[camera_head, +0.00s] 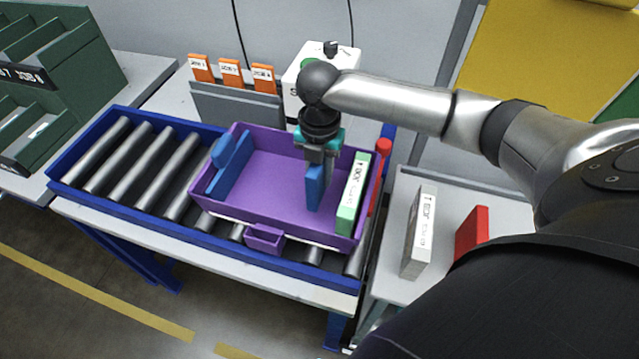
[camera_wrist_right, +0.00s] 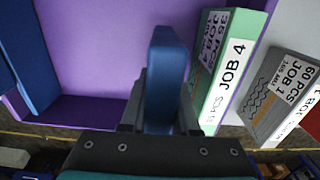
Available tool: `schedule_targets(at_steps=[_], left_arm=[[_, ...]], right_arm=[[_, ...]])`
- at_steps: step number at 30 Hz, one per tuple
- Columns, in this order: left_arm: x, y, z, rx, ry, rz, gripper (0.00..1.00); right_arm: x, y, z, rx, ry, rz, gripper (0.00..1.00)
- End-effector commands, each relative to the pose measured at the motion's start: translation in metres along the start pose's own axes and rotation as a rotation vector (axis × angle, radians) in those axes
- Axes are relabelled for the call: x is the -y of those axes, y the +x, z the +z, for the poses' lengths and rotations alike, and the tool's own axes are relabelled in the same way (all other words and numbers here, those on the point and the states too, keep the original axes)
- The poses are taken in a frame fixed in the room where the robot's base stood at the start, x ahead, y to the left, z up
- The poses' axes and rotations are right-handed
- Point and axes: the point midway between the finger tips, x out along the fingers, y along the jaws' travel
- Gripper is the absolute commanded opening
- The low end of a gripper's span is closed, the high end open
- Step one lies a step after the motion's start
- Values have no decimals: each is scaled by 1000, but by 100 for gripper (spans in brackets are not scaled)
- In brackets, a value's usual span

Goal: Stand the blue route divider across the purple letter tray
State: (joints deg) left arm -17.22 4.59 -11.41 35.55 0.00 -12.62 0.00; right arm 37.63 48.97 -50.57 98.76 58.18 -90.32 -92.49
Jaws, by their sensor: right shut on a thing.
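The purple letter tray (camera_head: 270,219) sits on the roller conveyor. My right gripper (camera_head: 318,160) reaches down into its right half, shut on an upright blue slab (camera_head: 314,190). The wrist view shows this slab (camera_wrist_right: 165,75) edge-on between the fingers. Whether its lower edge touches the tray floor is unclear. Another blue piece (camera_head: 230,165), a panel with a raised rounded tab, stands across the tray near its left end; it shows at the left edge of the wrist view (camera_wrist_right: 25,60). I cannot tell for certain which blue piece is the route divider. My left gripper is out of view.
A green JOB 4 box (camera_head: 353,195) stands at the tray's right end, close to the held slab. A red post (camera_head: 382,160) rises just outside. A grey-white box (camera_head: 419,232) and red block (camera_head: 472,230) stand on the right table. The tray's middle floor is clear.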

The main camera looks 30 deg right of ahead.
Motion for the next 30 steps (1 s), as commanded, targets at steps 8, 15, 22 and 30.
schedule_targets(at_steps=[8, 15, 22, 30], left_arm=[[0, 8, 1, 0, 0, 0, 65], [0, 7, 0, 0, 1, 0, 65], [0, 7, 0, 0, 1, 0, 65], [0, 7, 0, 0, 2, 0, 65]], right_arm=[[0, 37, -1, -1, -1, -2, 0], [0, 36, 0, 0, -1, -1, 0], [0, 39, -1, 0, 0, -1, 43], [0, 38, -1, 0, 0, -1, 60]])
